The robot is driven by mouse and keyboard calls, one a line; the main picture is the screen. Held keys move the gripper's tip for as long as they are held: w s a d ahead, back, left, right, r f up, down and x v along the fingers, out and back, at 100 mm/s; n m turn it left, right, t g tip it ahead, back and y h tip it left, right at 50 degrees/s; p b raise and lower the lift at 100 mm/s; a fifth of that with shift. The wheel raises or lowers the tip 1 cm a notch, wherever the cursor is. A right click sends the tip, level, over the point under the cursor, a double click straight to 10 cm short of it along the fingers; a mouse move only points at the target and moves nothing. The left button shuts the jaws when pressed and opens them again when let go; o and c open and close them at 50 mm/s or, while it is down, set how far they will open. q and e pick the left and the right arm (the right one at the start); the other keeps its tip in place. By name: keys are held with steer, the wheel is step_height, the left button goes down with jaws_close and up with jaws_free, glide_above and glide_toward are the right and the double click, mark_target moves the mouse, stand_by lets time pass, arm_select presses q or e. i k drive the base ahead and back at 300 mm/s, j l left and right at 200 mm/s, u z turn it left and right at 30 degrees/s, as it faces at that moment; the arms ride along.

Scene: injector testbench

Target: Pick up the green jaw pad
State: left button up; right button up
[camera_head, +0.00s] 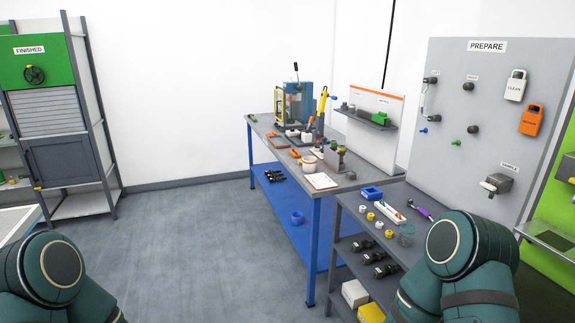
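A small green block (380,117) sits on the small dark shelf (365,119) at the back right of the workbench. It may be the green jaw pad, but it is too small to tell. Small green parts also show on the grey PREPARE panel (456,142), and their shape is unclear. My two arms show only as dark teal links at the bottom left and bottom right corners. Neither gripper is in the frame, so nothing can be seen in them.
The grey-topped workbench (345,182) with blue legs carries a blue machine (296,103) and several tools. A lower side table with a blue tray (371,193) adjoins it. A FINISHED cabinet (50,115) stands at the left. The grey floor (200,240) between is clear.

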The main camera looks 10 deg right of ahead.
mark_target(380, 117)
steer(key=i, duration=1.5)
